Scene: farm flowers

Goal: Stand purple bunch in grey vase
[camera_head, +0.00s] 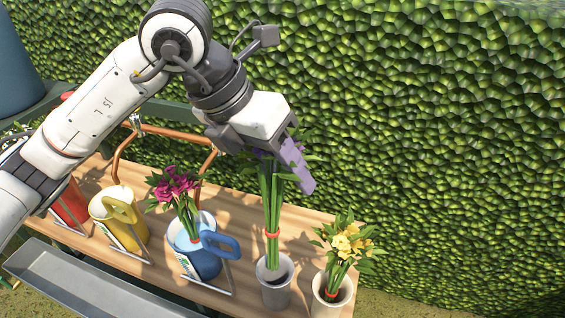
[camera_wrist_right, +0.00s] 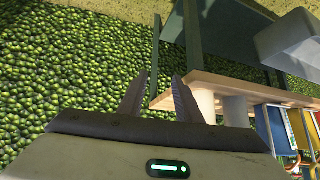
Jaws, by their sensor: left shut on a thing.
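The purple bunch (camera_head: 272,200) has long green stems tied with an orange-red band. It is upright, and its stem ends are inside the mouth of the grey vase (camera_head: 276,294). Whether they touch the vase bottom is hidden. My left gripper (camera_head: 292,165) is shut on the purple bunch near its top, and its jaws and lilac fingertip cover most of the blooms. The grey vase stands upright on the wooden bench. My right gripper (camera_wrist_right: 158,98) shows in the right wrist view with its fingers apart and nothing between them.
A cream vase (camera_head: 322,301) with a yellow bunch (camera_head: 348,242) stands close on the right. A blue watering can (camera_head: 205,262) holding magenta flowers is on the left, then a yellow can (camera_head: 120,232) and a red one (camera_head: 70,203). A hedge (camera_head: 440,150) rises behind the bench (camera_head: 240,292).

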